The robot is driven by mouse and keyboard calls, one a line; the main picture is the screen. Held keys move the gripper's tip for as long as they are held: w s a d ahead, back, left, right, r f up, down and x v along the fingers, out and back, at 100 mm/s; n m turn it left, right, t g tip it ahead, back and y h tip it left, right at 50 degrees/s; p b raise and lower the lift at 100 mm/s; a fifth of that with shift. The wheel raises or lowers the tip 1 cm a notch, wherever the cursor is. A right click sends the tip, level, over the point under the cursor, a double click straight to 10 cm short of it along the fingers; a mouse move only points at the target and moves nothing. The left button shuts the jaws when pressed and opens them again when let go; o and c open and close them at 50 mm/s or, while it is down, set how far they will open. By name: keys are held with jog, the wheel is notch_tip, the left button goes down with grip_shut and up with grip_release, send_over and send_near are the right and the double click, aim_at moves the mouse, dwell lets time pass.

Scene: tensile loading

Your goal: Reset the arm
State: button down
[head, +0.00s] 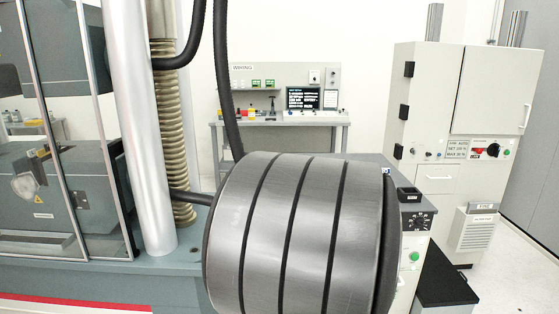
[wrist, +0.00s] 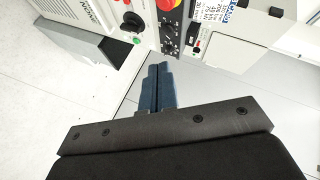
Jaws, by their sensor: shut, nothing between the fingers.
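My gripper (wrist: 158,70) shows in the wrist view. Its two blue fingers are pressed together and hold nothing. They point away from the dark mounting plate and appear in front of the pale floor, with a control panel (wrist: 171,40) beyond their tips. The fingers touch nothing that I can see. In the head view a large grey, banded cylinder, which looks like part of my arm, fills the lower middle. My gripper is not visible there.
In the head view, a glass-fronted testing machine (head: 55,130) stands at left beside a silver column (head: 137,120). A white cabinet (head: 470,125) stands at right, and a workbench (head: 285,118) at the back. A black hose (head: 224,80) hangs near the arm. Open floor shows at lower right.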

jog(key=s+a+r+n+y, duration=0.1)
jog(key=s+a+n+y, duration=0.1)
jog(key=s, duration=0.5)
jog(key=shift+a+r+n+g+y, duration=0.3)
jog(key=shift+a+r+n, duration=0.1)
jog(key=shift+n, duration=0.4)
